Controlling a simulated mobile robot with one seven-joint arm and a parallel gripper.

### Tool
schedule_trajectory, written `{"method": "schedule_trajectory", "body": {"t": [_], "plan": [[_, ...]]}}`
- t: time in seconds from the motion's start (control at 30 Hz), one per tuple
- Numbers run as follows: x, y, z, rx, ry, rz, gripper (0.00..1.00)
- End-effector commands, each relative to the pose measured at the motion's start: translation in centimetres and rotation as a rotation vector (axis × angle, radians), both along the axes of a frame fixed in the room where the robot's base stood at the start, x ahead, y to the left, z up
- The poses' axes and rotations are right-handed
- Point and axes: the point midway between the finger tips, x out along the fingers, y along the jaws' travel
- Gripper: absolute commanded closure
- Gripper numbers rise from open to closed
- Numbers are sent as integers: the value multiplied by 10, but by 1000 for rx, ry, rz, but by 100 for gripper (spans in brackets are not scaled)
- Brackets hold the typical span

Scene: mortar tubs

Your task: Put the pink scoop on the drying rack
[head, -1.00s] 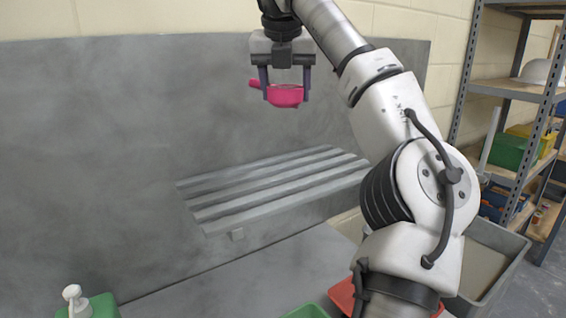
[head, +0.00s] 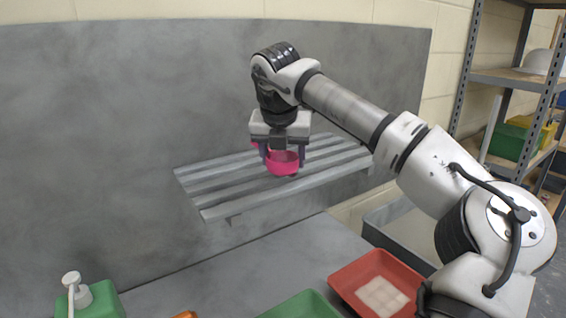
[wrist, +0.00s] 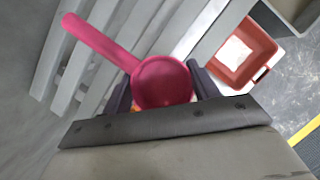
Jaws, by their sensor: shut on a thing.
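The pink scoop (head: 283,163) is held in my gripper (head: 283,155), whose fingers sit on either side of its bowl. In the wrist view the scoop (wrist: 163,82) shows its round bowl between the fingers, with its handle pointing to the upper left. The drying rack (head: 235,206) is a grey slatted shelf on the grey wall panel. The scoop appears over the middle of the slats. In the wrist view the slats (wrist: 97,55) show behind the scoop. I cannot tell whether the scoop touches them.
A red tub (head: 345,279) with pale contents and a green tub (head: 303,306) stand on the bench below. Metal shelving (head: 470,60) stands at the right. The slats left of the scoop are clear.

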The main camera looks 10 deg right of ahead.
Motion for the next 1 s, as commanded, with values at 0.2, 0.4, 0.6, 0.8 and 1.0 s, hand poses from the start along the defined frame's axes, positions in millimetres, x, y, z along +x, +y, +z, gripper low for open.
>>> {"method": "schedule_trajectory", "body": {"t": [0.2, 0.4, 0.6, 0.8, 1.0], "plan": [[0, 0, -21, 1, 0, 1, 69], [0, 0, -21, -1, -1, 1, 69], [0, 0, -24, 0, 0, 1, 35], [0, 0, -24, 0, 0, 1, 19], [0, 0, -23, 0, 0, 1, 19]]}}
